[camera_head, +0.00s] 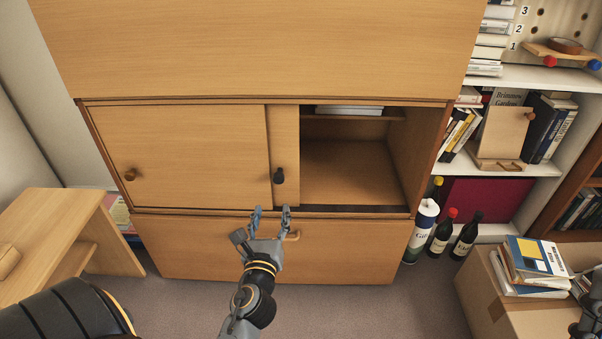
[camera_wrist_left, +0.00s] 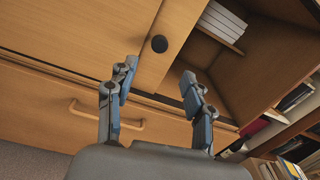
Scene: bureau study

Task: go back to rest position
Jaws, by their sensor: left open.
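My left gripper (camera_head: 270,214) is open and empty in front of the wooden cabinet (camera_head: 365,246), just below the dark knob (camera_head: 279,176) of its sliding door. In the left wrist view the two fingers (camera_wrist_left: 160,92) are spread apart, with the dark knob (camera_wrist_left: 159,43) beyond them and nothing between them. The sliding doors (camera_head: 200,150) cover the left part of the cabinet. The right part of the compartment (camera_head: 350,170) is open.
White books (camera_head: 349,110) lie on the cabinet's upper inner shelf. A drawer handle (camera_head: 293,236) is close to my left gripper. A wooden desk (camera_head: 50,225) stands left. Bottles (camera_head: 440,233) and a cardboard box (camera_head: 510,305) with books are at right. Carpet (camera_head: 370,310) in front is clear.

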